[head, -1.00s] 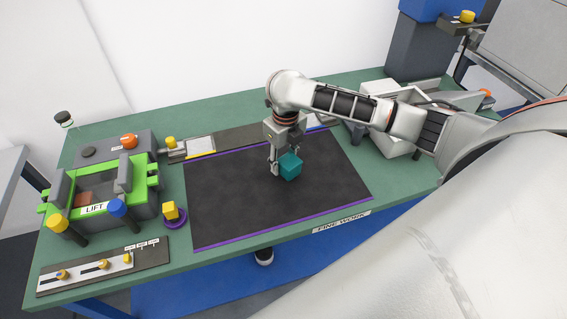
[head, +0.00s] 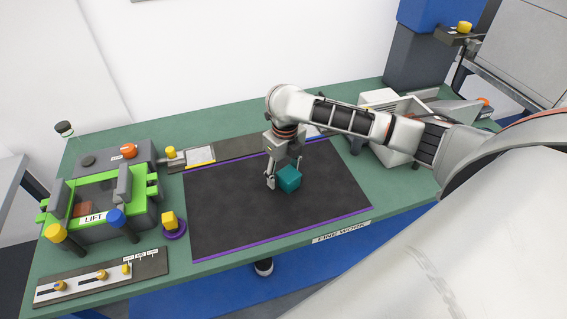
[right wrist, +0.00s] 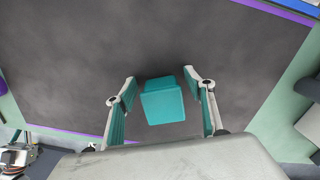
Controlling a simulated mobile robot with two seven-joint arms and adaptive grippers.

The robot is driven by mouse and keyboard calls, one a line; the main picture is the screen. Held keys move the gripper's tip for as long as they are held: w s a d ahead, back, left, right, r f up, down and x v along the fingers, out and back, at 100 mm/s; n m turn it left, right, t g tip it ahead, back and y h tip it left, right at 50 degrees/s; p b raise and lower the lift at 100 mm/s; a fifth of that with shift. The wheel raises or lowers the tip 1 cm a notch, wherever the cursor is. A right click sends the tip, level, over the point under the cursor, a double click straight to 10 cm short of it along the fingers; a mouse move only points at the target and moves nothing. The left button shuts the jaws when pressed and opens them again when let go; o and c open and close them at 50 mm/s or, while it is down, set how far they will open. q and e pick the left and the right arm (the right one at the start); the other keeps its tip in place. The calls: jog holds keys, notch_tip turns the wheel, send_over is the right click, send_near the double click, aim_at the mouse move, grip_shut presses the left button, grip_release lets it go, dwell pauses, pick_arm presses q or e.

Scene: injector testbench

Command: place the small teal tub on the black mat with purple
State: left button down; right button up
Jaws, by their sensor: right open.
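The small teal tub (head: 289,179) appears to rest on the black mat with purple edges (head: 230,215), right of the mat's middle. My right gripper (head: 284,174) is above it, pointing down, with its fingers open on either side of the tub. The right wrist view shows the tub (right wrist: 162,102) between the two spread fingers (right wrist: 160,82), with a gap on each side. The mat (right wrist: 75,60) lies beneath it. The far finger is partly hidden behind the tub in the head view.
A green and grey lift fixture (head: 100,200) stands at the left. A yellow cube on a purple round base (head: 173,226) is just left of the mat. A white bin (head: 395,150) stands right of it. Most of the mat around the tub is clear.

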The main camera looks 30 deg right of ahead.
aim_at(285, 170)
jog(key=r, duration=1.1)
jog(key=shift+s+r, duration=0.25)
jog(key=shift+r, duration=0.1)
jog(key=shift+s, duration=0.1)
